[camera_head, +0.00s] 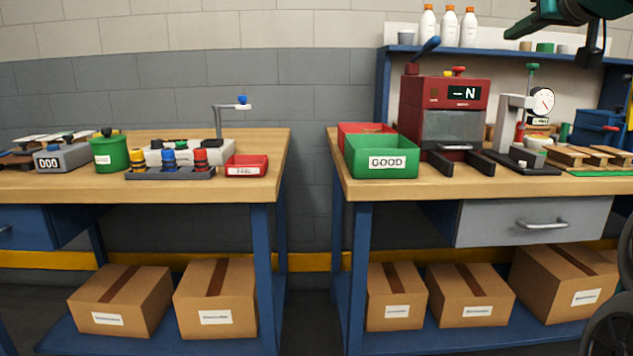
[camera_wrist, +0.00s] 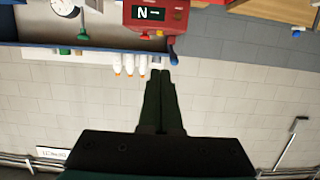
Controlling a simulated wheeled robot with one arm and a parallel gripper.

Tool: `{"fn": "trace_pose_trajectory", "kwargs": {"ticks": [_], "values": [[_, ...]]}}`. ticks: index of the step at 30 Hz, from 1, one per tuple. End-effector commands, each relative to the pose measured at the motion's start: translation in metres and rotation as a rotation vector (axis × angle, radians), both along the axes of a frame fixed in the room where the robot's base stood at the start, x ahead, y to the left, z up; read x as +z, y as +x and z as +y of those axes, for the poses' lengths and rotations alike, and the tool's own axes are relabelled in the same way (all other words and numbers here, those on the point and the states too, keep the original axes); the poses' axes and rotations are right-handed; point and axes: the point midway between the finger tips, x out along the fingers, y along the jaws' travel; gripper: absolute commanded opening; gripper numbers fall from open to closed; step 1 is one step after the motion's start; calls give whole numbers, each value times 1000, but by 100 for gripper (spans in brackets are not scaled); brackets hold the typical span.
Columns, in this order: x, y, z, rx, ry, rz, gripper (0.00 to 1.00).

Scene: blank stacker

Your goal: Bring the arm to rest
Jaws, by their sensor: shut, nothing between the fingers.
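My gripper (camera_wrist: 160,77) shows in the wrist view as two dark fingers pressed together, shut and empty. The wrist view looks upside down, with the grey block wall behind the fingers. In the head view, part of my dark green arm is at the top right, above the right workbench (camera_head: 440,188). The fingers appear apart from everything on the benches.
A red machine (camera_head: 440,95), a green GOOD bin (camera_head: 382,158) and a dial gauge (camera_head: 541,101) stand on the right bench. White bottles (camera_head: 448,27) line the shelf. The left bench (camera_head: 230,187) holds a red FAIL tray (camera_head: 246,171). A gap separates the benches.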

Motion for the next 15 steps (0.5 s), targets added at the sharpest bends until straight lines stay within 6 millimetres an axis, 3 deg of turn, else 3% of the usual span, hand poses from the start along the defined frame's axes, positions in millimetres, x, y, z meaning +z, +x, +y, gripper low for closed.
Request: {"fn": "trace_pose_trajectory", "kwargs": {"ticks": [8,15], "values": [[-23,3,18,21,22,62,0],[-60,6,43,49,52,156,0]]}}
